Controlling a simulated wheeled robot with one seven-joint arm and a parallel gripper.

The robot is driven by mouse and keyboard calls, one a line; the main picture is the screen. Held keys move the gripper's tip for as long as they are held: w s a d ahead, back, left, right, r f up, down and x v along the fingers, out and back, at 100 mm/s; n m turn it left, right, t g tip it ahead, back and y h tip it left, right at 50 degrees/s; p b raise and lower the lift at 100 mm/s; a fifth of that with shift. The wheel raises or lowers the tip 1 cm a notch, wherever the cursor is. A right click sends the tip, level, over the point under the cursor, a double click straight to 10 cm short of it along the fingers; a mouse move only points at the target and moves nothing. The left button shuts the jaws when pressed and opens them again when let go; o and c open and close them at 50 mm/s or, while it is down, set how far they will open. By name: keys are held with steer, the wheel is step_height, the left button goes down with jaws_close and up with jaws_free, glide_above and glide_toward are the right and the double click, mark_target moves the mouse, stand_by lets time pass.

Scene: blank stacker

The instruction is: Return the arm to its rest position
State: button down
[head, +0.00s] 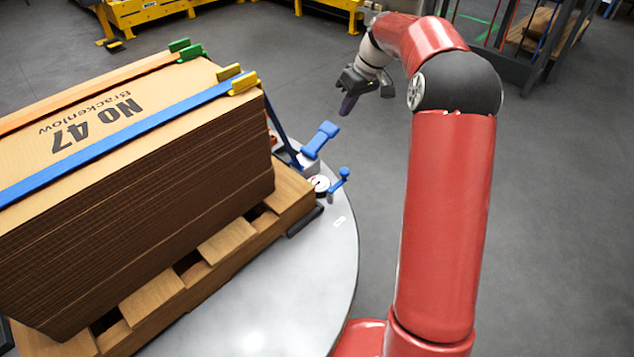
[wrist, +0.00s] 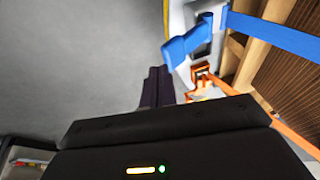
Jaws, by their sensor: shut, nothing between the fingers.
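My red arm rises at the right of the head view and bends over to the left at the top. My gripper (head: 347,106) hangs past the far edge of the round table, pointing down, apart from everything around it. In the wrist view my gripper's dark fingers (wrist: 157,86) are together with nothing between them.
A strapped cardboard stack (head: 150,160) sits on a wooden pallet (head: 225,240) on a round grey table (head: 335,262). A blue strap handle (head: 320,139) stands by the stack, also in the wrist view (wrist: 190,42). Open floor (head: 560,200) lies right.

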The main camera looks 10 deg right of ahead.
stand_by(0.6)
steer(key=s+a+r+m+t+h, duration=0.1)
steer(key=s+a+r+m+h, duration=0.3)
steer(key=s, duration=0.6)
steer(key=s+a+r+n+t+y, duration=0.1)
steer(key=s+r, duration=0.5)
steer(key=s, duration=0.4)
steer(key=s+f+m+t, duration=0.2)
steer(key=s+f+m, duration=0.1)
steer(key=s, duration=1.5)
steer(key=shift+f+h, duration=0.4)
steer(key=shift+f, duration=0.3)
steer(key=shift+s, duration=0.1)
